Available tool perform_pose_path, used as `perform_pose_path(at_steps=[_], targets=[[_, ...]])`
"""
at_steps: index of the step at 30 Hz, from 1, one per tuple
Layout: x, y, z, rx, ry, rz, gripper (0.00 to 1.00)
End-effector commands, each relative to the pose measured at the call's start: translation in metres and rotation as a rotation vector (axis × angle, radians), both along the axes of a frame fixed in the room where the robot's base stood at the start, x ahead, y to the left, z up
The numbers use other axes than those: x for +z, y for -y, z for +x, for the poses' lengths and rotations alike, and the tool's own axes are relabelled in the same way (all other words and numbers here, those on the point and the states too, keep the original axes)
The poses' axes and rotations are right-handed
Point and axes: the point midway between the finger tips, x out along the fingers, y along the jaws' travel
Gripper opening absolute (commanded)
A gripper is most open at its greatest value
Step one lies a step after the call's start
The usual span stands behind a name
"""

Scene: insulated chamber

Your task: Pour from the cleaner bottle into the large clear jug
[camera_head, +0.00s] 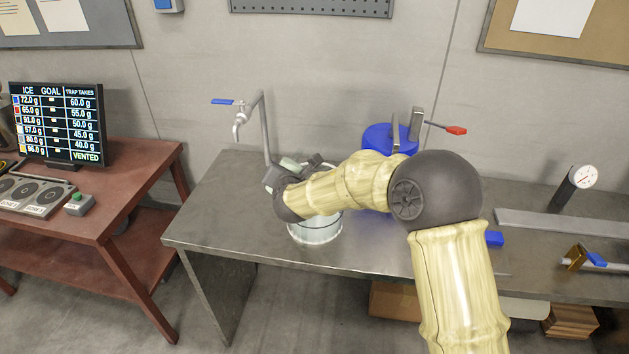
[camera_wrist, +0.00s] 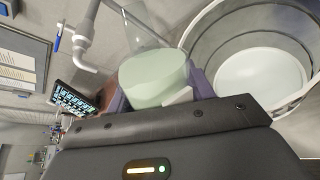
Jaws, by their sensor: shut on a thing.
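The cleaner bottle (camera_wrist: 155,82), clear with pale green liquid, is held between the grey-purple fingers of my gripper (camera_wrist: 160,94) in the wrist view. In the head view only a small pale green part of it shows at my gripper (camera_head: 298,165), above the bench. The large clear jug (camera_head: 315,232) stands on the bench just below my gripper, its upper part hidden by my arm. In the wrist view the round, wide-mouthed jug (camera_wrist: 208,50) is beside the bottle, with a pale disc at its bottom. I see no stream between them. The bottle's exact tilt is hard to judge.
A tap with a blue lever (camera_head: 239,118) stands behind the jug on the metal bench (camera_head: 225,215). A blue drum (camera_head: 385,138) is behind my arm. A red table (camera_head: 120,190) with a screen (camera_head: 58,122) is at left. The bench's left end is clear.

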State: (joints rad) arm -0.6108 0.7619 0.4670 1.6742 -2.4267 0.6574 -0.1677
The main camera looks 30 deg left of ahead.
Motion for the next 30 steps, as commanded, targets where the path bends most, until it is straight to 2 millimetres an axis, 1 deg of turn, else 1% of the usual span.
perform_pose_path(at_steps=[30], targets=[[-0.0033,-0.0007,-0.0012,-0.002,-0.072,0.04,0.23]])
